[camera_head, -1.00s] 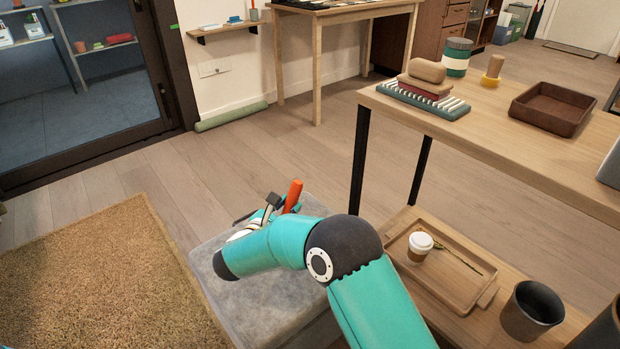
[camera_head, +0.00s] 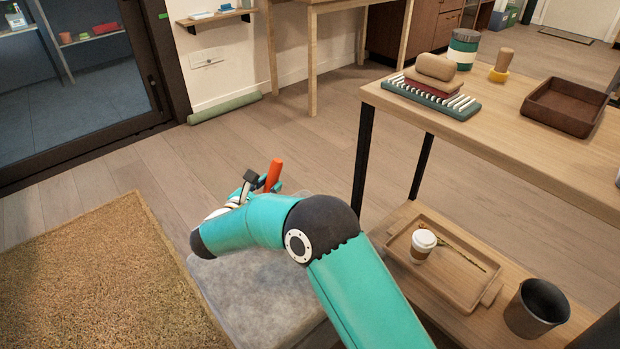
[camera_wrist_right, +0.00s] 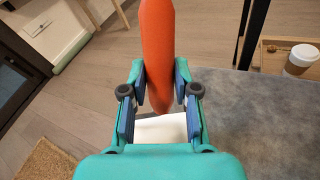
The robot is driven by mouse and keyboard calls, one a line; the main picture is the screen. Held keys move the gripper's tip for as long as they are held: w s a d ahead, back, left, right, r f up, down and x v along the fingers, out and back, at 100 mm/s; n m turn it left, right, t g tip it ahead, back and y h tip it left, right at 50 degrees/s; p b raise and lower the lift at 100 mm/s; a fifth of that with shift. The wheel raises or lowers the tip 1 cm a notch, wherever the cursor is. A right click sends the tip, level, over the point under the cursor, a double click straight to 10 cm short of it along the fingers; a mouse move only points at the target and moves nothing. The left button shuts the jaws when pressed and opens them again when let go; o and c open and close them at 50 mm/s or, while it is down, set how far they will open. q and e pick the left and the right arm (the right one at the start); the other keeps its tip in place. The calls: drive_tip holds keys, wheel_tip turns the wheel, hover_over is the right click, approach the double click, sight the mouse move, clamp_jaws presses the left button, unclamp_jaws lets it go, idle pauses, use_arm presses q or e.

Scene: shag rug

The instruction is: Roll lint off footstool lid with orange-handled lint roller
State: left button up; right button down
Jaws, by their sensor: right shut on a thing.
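The lint roller's orange handle (camera_head: 274,174) stands up from my right gripper (camera_head: 262,184) in the head view. In the right wrist view the right gripper (camera_wrist_right: 160,92) is shut on the orange handle (camera_wrist_right: 157,45), and a white part, likely the roller head (camera_wrist_right: 162,128), shows below it. The grey footstool lid (camera_head: 262,290) lies under my right arm, which hides much of it. The lid also shows in the right wrist view (camera_wrist_right: 255,120). I cannot tell whether the roller touches the lid, and no lint can be made out. My left gripper is not in view.
A wooden shelf table (camera_head: 540,165) stands at right. Its lower shelf holds a tray (camera_head: 450,287) with a white-lidded cup (camera_head: 423,245), and a dark cup (camera_head: 536,307). A tan shag rug (camera_head: 100,280) lies at left. Bare floor is free beyond the footstool.

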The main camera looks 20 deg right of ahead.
sight(272, 165)
drive_tip(key=shift+d+r+p, duration=0.15)
drive_tip(key=shift+r+p, duration=0.3)
drive_tip(key=shift+r, duration=0.35)
drive_tip(key=shift+r+p, duration=1.2)
drive_tip(key=shift+r, duration=0.85)
drive_tip(key=shift+s+d, duration=0.1)
